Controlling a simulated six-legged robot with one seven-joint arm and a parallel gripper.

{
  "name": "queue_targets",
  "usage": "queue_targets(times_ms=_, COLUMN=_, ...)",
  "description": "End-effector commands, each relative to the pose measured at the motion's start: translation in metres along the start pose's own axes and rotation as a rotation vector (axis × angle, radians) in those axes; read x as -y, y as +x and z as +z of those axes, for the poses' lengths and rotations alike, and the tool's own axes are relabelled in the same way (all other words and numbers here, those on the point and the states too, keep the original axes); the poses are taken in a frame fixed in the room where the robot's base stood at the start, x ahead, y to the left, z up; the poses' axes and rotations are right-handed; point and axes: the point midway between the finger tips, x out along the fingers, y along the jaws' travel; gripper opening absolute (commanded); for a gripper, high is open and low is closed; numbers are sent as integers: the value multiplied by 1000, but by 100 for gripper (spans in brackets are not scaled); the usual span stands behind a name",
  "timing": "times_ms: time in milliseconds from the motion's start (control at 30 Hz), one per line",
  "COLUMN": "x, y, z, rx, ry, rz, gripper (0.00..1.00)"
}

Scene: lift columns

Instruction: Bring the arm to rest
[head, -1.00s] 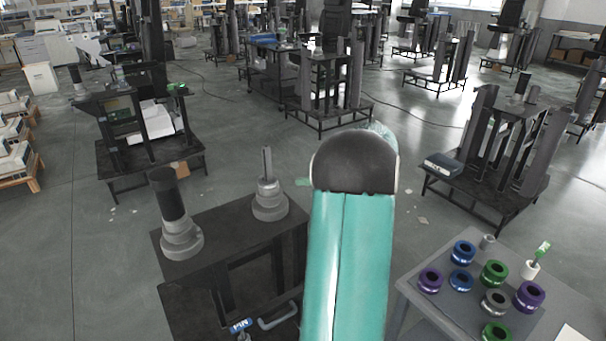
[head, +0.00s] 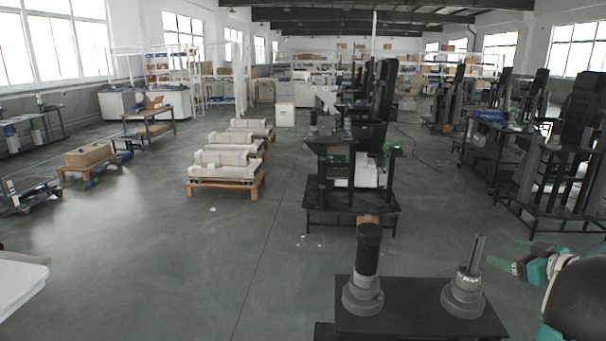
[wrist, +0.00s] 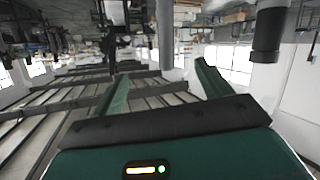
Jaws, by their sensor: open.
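My arm is at the lower right edge of the head view, with its dark rounded joint and teal links partly cut off by the frame. My gripper (head: 507,256) reaches out to the left from it, above the floor and beside the black stand. In the wrist view my gripper (wrist: 162,85) has its two green fingers spread wide apart, with nothing held between them.
The black stand (head: 410,312) in front bears a column with a black top (head: 367,270) and a grey column with a bare rod (head: 467,282). A black workstation (head: 350,205) stands behind it. Wooden pallets (head: 227,180) stand left of that. Floor (head: 150,260) at the left is open.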

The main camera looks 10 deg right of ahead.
Motion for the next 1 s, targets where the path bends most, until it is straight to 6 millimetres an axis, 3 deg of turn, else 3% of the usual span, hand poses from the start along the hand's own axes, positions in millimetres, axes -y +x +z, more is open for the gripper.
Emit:
queue_targets(times_ms=33, x=8, y=10, z=-29, rx=-27, ry=-32, rz=55, gripper=77)
queue_targets(times_ms=200, x=33, y=27, z=-99, rx=-73, ry=-74, rz=261, gripper=77)
queue_targets(times_ms=300, x=55, y=28, z=-128, rx=-73, ry=-66, rz=359, gripper=77)
queue_targets(times_ms=433, x=91, y=24, z=-152, rx=-40, ry=-27, rz=456, gripper=77)
queue_targets(times_ms=667, x=178, y=3, z=-155, rx=106, ry=86, rz=520, gripper=77)
queue_targets(times_ms=867, x=275, y=-25, z=-125, rx=307, ry=179, rz=444, gripper=77)
queue_targets(times_ms=1000, x=348, y=-52, z=-94, rx=465, ry=219, rz=328, gripper=77)
